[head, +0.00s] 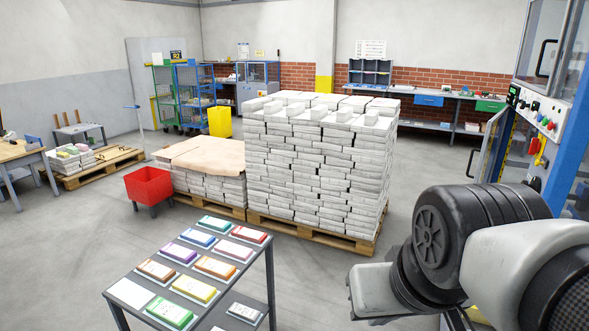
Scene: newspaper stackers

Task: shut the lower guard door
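The stacker machine (543,108) stands at the right edge, with a blue frame and a control panel of coloured buttons. A narrow framed panel with a clear pane, which looks like the lower guard door (489,150), stands swung out to the left below the control panel, so it is open. Its lower part is hidden behind my arm. An upper door with a black handle (545,58) sits above the panel and appears shut. My arm fills the lower right, in front of the machine. I make out no gripper fingers.
A tall pallet stack of newspaper bundles (315,165) stands in the middle, left of the door. A table with coloured packs (262,265) is in the front. A red bin (149,186) stands at left. Grey floor is clear between the stack and the machine.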

